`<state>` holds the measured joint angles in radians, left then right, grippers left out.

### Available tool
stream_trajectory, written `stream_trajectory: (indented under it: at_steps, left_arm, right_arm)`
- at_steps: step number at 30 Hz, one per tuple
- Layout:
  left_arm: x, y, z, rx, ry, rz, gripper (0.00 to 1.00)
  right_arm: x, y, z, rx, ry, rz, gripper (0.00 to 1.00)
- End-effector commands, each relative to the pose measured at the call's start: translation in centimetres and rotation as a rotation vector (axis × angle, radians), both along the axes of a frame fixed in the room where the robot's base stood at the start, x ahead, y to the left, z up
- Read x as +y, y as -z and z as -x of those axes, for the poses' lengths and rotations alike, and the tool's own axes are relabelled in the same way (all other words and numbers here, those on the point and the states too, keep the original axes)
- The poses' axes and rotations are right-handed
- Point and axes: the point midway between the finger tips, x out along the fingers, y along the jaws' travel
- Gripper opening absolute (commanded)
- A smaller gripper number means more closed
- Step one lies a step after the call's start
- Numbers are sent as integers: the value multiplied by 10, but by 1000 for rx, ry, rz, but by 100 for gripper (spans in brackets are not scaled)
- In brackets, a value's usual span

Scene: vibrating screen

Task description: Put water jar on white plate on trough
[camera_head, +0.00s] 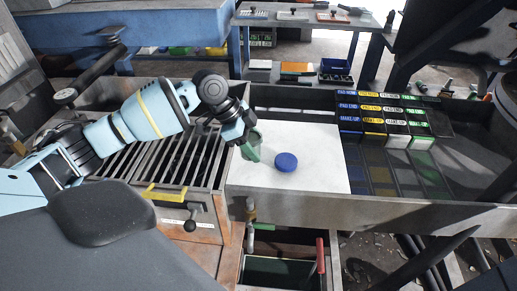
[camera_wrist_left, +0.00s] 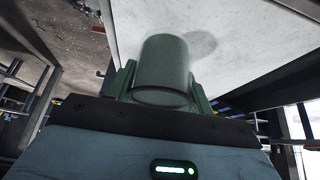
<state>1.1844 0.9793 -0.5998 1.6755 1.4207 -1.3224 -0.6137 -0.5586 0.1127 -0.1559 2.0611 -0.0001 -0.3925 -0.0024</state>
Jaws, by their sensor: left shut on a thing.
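My left gripper (camera_head: 250,148) has green fingers and is shut on the water jar, over the left part of the white plate (camera_head: 322,165). In the left wrist view the jar (camera_wrist_left: 163,70) is a grey-green, see-through cylinder between the two fingers (camera_wrist_left: 160,92). The white plate (camera_wrist_left: 250,35) lies beyond it, with a soft shadow near the jar. Whether the jar touches the plate is not clear. In the head view the fingers hide much of the jar. The plate lies flat across the trough (camera_head: 400,212). My right gripper is not in view.
Rows of small labelled boxes (camera_head: 385,112) stand right of the plate. A slatted metal grate (camera_head: 180,160) is at the left. The plate's right part is clear.

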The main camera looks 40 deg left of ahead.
Motion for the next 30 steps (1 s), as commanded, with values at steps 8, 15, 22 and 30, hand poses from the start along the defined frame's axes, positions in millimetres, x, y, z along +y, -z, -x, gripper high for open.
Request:
stream_trajectory:
  at_steps: [8,15,22,30]
  left_arm:
    - [3,1,-16,-2,-2,0,20]
    - [3,2,-24,-2,-1,2,20]
    - [3,33,-24,0,-1,0,20]
    - [3,37,-24,-1,0,0,20]
  right_arm:
    - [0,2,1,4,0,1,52]
    - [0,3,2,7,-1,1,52]
    - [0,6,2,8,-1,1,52]
    - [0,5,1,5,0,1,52]
